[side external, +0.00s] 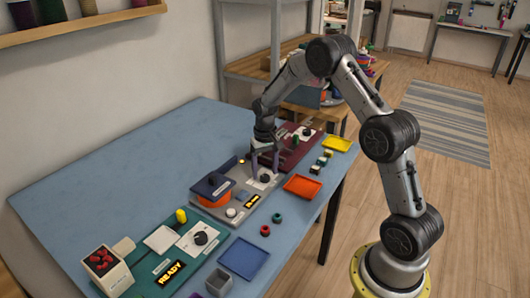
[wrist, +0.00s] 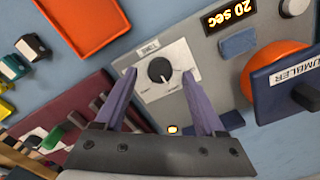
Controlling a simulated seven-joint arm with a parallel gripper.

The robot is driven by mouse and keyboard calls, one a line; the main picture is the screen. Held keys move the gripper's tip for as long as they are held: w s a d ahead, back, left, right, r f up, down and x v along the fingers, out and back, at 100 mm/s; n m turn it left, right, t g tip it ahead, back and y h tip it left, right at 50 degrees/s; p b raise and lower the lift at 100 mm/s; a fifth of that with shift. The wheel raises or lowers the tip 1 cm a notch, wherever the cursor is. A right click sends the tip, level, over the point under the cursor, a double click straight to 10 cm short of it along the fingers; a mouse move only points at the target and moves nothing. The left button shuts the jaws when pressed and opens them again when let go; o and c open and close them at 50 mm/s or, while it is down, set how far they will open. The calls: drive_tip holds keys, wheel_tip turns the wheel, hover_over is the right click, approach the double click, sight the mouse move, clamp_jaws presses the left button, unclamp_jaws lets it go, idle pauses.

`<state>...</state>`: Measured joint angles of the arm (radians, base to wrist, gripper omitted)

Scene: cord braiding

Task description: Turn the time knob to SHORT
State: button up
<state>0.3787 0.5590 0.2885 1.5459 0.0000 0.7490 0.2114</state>
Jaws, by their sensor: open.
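The time knob (wrist: 159,69) is a round black knob with a pale pointer mark, on a white plate (wrist: 182,55) of the grey tumbler panel (wrist: 196,22). The small words by the knob are too small to read surely. My gripper (wrist: 159,74) is open, with one purple finger on each side of the knob and a visible gap to it. In the side view my gripper (side external: 264,158) points down over the panel, with the knob (side external: 265,178) just below. Whether the fingertips are level with the knob, I cannot tell.
The panel's display (wrist: 230,14) reads "20 sec", beside an orange drum (wrist: 275,68) under a blue lid marked TUMBLER. A small lamp (wrist: 173,129) glows. A maroon panel (side external: 296,147) and a green panel (side external: 165,262) flank it. An orange tray (side external: 302,186) lies in front.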

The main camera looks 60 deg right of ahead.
wheel_tip(320, 180, up, 13)
drive_tip(key=shift+f, duration=0.15)
idle(0.4)
wheel_tip(320, 180, up, 7)
hover_over(265, 176)
idle(0.5)
drive_tip(key=s+a+r+n+t, duration=0.3)
drive_tip(key=s+a+r+t, duration=0.1)
drive_tip(key=s+a+r, duration=0.85)
drive_tip(key=s+a+f+n, duration=0.2)
drive_tip(key=s+f, duration=0.2)
drive_tip(key=s, duration=0.3)
drive_tip(key=s+a+f+n+t, duration=0.1)
drive_tip(key=s+a+f, duration=0.2)
drive_tip(key=s+f, duration=0.2)
drive_tip(key=s, duration=0.3)
drive_tip(key=shift+f+n+t, duration=0.2)
drive_tip(key=shift+n+t, duration=0.1)
drive_tip(key=shift+n, duration=0.1)
